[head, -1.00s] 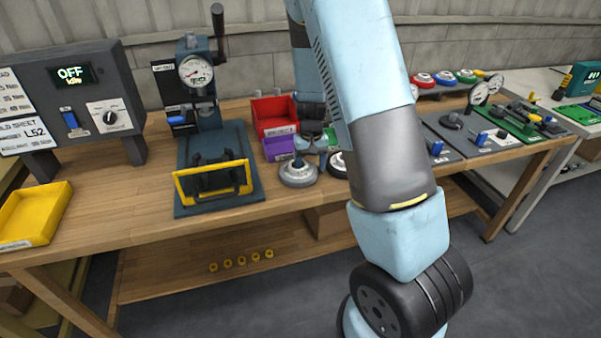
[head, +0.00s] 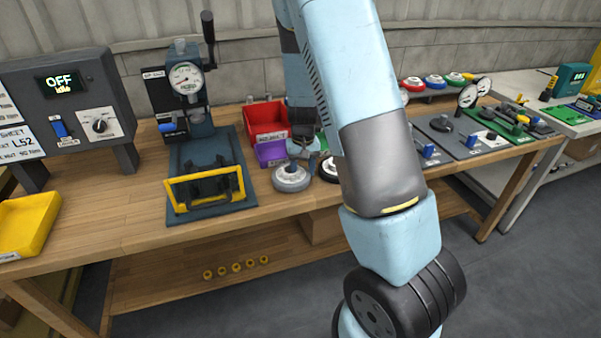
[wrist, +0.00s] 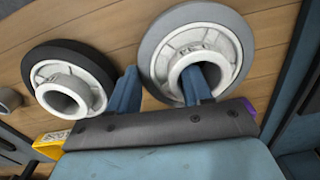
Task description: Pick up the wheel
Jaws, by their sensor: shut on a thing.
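A grey-tyred wheel (head: 291,180) with a pale hub lies on the workbench, in front of the purple bin. It also shows in the wrist view (wrist: 230,38). My gripper (head: 303,150) is over this wheel. In the wrist view my gripper (wrist: 160,92) has one blue finger in the hub opening and the other at the tyre's outer left side, shut on the wheel's wall. A second wheel with a black tyre (wrist: 95,56) lies beside it, apart from the fingers. In the head view my arm partly hides this black wheel (head: 328,170).
A red bin (head: 265,113) and a purple bin (head: 270,153) stand behind the wheels. A press with a gauge (head: 187,78) and a yellow-framed fixture (head: 205,188) are to the left. Bare bench top (head: 120,215) lies front left.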

